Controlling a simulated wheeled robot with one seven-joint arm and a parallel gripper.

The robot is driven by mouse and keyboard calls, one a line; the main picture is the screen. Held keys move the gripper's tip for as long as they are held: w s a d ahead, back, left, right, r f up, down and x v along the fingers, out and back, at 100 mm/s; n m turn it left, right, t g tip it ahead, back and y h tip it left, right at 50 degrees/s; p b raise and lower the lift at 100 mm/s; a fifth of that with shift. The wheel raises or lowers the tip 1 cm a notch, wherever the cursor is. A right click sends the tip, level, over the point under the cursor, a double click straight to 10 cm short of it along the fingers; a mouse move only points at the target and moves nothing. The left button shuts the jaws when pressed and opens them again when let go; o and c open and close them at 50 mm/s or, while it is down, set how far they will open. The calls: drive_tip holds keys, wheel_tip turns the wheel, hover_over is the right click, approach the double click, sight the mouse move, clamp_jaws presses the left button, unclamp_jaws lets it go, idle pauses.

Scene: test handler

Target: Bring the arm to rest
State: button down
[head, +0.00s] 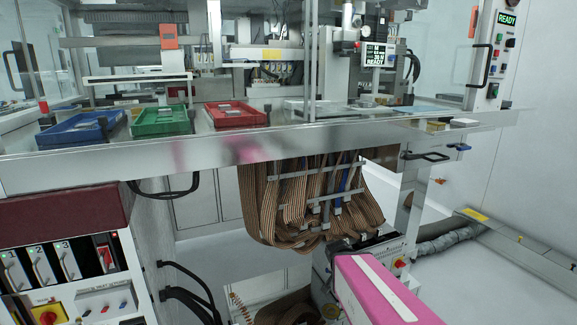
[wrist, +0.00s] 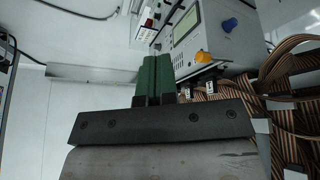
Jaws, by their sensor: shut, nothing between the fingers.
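My gripper (wrist: 156,65) shows in the wrist view with its two green fingers pressed together and nothing between them. Beyond and to the right of the fingers is a grey instrument box (wrist: 218,38) with a screen, a blue knob and an orange knob. I cannot tell the distance between the fingertips and the box. In the head view, a pink and white link of my arm (head: 375,290) reaches in low at the bottom right, below the bench. The gripper itself is not visible in the head view.
The metal bench (head: 300,131) carries a blue tray (head: 82,129), a green tray (head: 160,121) and a red tray (head: 236,114). Brown ribbon cables (head: 300,210) hang under it, also showing in the wrist view (wrist: 290,95). A grey hose (head: 450,238) lies right; bare floor shows lower right.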

drive_tip(key=s+n+g+y, duration=0.1)
drive_tip(key=n, duration=0.1)
drive_tip(key=s+a+n+g+y, duration=0.1)
drive_tip(key=n, duration=0.1)
drive_tip(key=s+a+n+g+y, duration=0.1)
drive_tip(key=n, duration=0.1)
drive_tip(key=shift+s+a+r+n+g, duration=0.1)
drive_tip(key=shift+s+r+n+g, duration=0.2)
drive_tip(key=shift+s+n+g, duration=0.1)
